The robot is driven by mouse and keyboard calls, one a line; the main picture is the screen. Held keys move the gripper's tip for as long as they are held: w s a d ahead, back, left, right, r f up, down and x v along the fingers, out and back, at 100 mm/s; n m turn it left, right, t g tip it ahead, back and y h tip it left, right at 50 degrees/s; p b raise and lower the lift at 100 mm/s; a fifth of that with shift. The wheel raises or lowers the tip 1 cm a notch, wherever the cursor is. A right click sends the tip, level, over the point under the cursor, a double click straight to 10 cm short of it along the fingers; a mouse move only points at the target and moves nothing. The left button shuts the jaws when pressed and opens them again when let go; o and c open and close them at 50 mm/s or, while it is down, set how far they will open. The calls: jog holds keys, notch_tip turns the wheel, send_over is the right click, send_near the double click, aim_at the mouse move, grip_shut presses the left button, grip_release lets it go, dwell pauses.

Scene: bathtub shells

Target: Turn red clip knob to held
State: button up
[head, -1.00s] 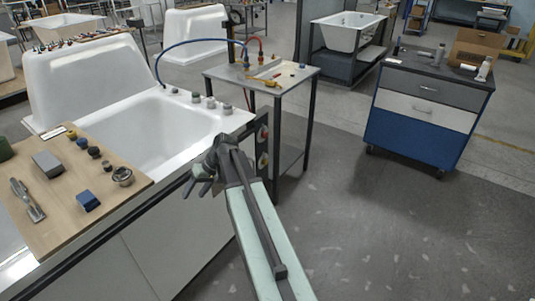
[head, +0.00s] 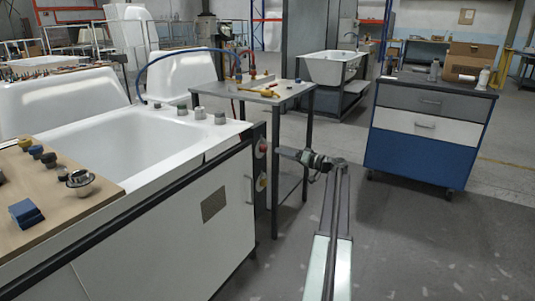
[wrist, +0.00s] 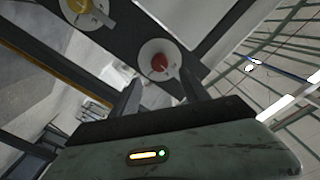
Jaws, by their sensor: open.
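The red clip knob (wrist: 160,62) sits on a pale round plate on a dark upright panel (wrist: 115,32). In the head view the red knob (head: 263,147) is on the end panel of the tub stand. A yellow knob (wrist: 80,6) is on the same panel, below the red one in the head view. My gripper (head: 284,153) is just right of the panel, pointing left toward the red knob. In the wrist view my gripper (wrist: 160,90) is open, its two dark fingers apart, with the red knob ahead between them. The fingers do not appear to touch it.
A white tub (head: 120,145) on its stand is at left, with a wooden board (head: 95,200) of fittings. A small metal table (head: 295,98) stands behind the panel. A blue drawer cart (head: 412,148) is at right. The floor between is clear.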

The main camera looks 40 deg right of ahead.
aim_at(266, 149)
jog(key=x, duration=0.7)
jog(key=shift+w+a, duration=0.1)
jog(key=shift+w, duration=0.25)
jog(key=shift+s, duration=0.1)
grip_shut()
